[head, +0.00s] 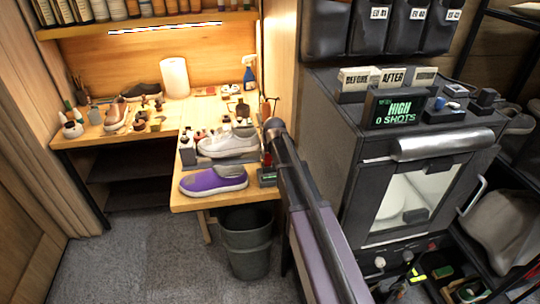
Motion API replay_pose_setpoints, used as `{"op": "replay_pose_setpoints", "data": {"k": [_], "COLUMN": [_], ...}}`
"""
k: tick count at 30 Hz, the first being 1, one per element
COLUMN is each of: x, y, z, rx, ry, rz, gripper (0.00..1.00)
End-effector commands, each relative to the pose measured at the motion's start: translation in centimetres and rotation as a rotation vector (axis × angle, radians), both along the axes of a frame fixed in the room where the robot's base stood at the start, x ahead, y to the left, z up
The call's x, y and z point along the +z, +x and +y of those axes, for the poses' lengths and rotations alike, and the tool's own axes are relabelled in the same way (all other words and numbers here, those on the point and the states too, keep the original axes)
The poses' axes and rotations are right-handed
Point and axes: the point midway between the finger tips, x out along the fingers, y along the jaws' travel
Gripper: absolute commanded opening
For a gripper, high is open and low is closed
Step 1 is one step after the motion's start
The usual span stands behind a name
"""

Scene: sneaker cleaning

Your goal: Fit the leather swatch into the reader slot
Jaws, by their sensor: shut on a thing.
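My arm (312,215) rises from the bottom edge, right of centre, to a dark joint near the bench's right end. I cannot make out my gripper or its fingertips, nor what they hold. I cannot pick out the leather swatch. A small dark box with a green display (267,177) sits at the bench's front right corner, partly behind my arm. I cannot tell whether it is the reader, and no slot shows on it.
A purple shoe (214,180) and a pale sneaker (228,142) are on the crowded bench (190,202). A grey bin (246,243) stands below. A dark cabinet (348,170) at right carries a display reading HIGH, 0 SHOTS (397,108). The carpet (150,265) at left is clear.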

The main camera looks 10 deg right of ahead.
Motion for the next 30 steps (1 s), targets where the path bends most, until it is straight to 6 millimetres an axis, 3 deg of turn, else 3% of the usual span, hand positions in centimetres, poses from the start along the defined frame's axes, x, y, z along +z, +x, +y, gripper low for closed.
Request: {"op": "replay_pose_setpoints", "data": {"k": [9, 10, 13, 30], "x": [-0.64, -0.57, -0.53, -0.34], "y": [0.0, 0.0, 0.0, 0.0], "z": [0.0, 0.0, 0.0, 0.0], "rx": [0.0, 0.0, 0.0, 0.0], "ry": [0.0, 0.0, 0.0, 0.0], "rz": [0.0, 0.0, 0.0, 0.0], "gripper": [0.38, 0.69, 0.98, 1.0]}}
